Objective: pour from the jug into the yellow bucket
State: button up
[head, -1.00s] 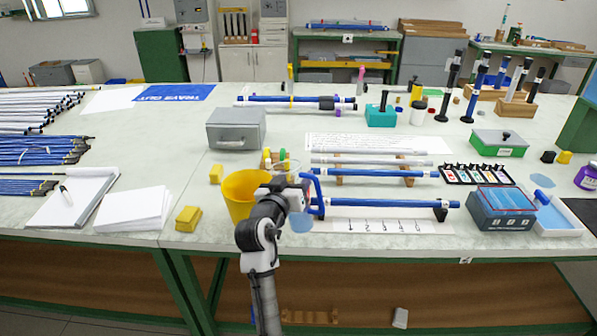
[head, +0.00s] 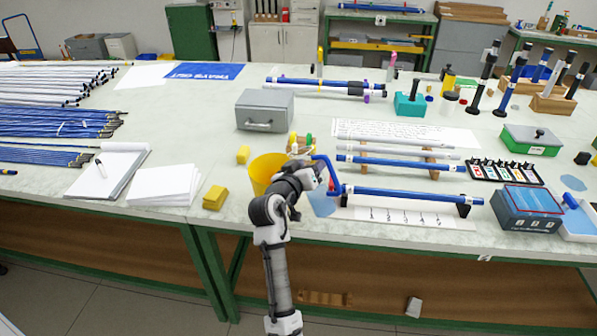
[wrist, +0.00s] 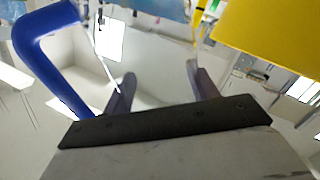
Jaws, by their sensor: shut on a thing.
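The yellow bucket (head: 265,170) stands near the table's front edge, its lower right part hidden behind my arm. It also fills the upper right of the wrist view (wrist: 270,32). My gripper (head: 316,172) is just right of the bucket, at the jug. The jug's blue handle (head: 328,172) shows beside it, and large at the left of the wrist view (wrist: 42,52). The jug's clear body is mostly hidden by my arm. Pale blue (head: 322,204) shows below the handle. My fingers (wrist: 160,88) are apart, with the see-through jug between them. I cannot tell the jug's tilt.
Blue rods (head: 410,195) lie on black supports close to the right. A yellow block (head: 214,197) and a paper stack (head: 163,186) are to the left. A grey box (head: 264,110) stands behind the bucket.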

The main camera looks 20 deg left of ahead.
jog(key=shift+s+r+n+p, duration=0.1)
jog(key=shift+r+n+p, duration=0.15)
jog(key=shift+p, duration=0.25)
jog(key=shift+d+f+n+p, duration=0.15)
jog(key=shift+f+n+p, duration=0.05)
jog(key=shift+n+p, duration=0.55)
dwell(0.7)
jog(key=shift+f+n+g+h, duration=0.25)
jog(key=shift+n+g+h, duration=0.05)
dwell(0.8)
jog(key=shift+f, duration=0.1)
jog(key=shift+n, duration=0.3)
dwell(0.4)
jog(key=shift+s, duration=0.1)
